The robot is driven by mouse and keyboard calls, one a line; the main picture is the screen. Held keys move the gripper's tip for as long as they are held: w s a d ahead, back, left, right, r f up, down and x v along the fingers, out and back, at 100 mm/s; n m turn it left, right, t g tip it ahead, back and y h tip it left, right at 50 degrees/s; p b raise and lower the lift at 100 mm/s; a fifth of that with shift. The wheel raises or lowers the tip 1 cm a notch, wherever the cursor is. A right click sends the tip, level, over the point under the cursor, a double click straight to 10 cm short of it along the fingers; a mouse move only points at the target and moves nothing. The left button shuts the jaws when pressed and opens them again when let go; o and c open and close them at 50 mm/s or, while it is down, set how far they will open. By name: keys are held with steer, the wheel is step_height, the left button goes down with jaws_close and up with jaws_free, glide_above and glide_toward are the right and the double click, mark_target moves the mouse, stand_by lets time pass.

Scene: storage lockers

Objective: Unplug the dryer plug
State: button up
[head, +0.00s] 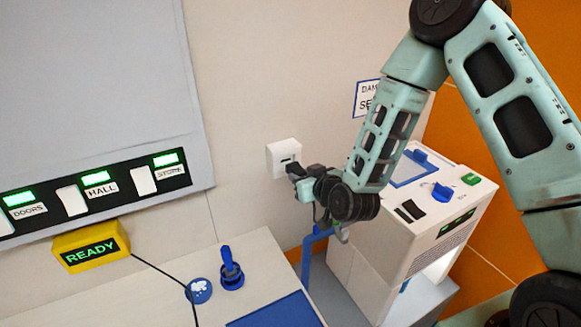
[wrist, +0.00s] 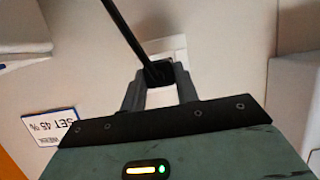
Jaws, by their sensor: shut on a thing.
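The dryer plug (wrist: 158,73) is a black block with a black cable (wrist: 125,30) running from it in the wrist view. My gripper (wrist: 158,84) is shut on it, with one finger on each side. The white wall socket (wrist: 168,48) is right behind the plug. My gripper largely hides the plug there. I cannot tell whether the plug is still seated or slightly apart from the socket.
A white machine (head: 420,215) with a blue-framed top and a green button stands right of my gripper. A sign (head: 368,98) is on the wall above. A bench (head: 255,265) with a blue lever (head: 230,268) and a yellow READY box (head: 91,247) are to the left.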

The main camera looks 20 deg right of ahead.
steer(key=shift+s+d+b, duration=0.25)
steer(key=shift+s+b, duration=0.15)
steer(key=shift+s, duration=0.9)
